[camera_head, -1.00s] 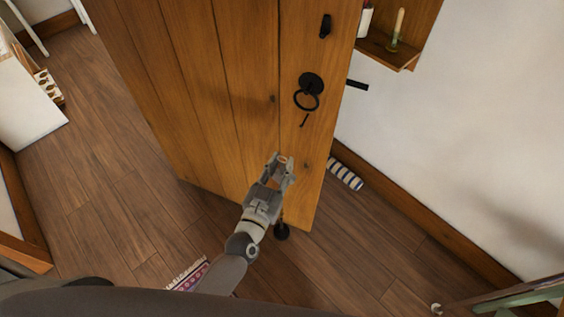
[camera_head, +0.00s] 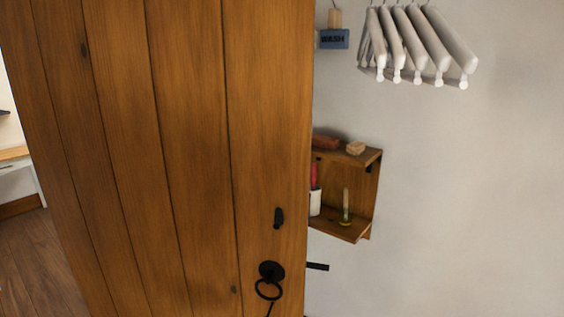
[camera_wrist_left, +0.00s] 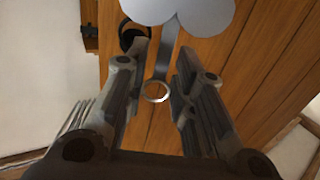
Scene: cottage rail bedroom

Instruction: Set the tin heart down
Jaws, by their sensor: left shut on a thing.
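The tin heart (camera_wrist_left: 195,14) is a flat silver-grey shape at the top of the left wrist view, cut off by its edge. Two rounded lobes show. A narrow grey strip runs from it down between the fingers, with a small pale ring near its lower end. My left gripper (camera_wrist_left: 160,72) is shut on the tin heart by this narrow part. The heart and my left gripper are out of the head view. My right gripper is in neither view.
The plank door (camera_head: 190,150) fills the left and middle of the head view, with a black ring handle (camera_head: 269,281). A small wooden wall shelf (camera_head: 345,228) holds a candle and other items. White hangers (camera_head: 420,45) hang above. Bare wall (camera_head: 470,200) lies to the right.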

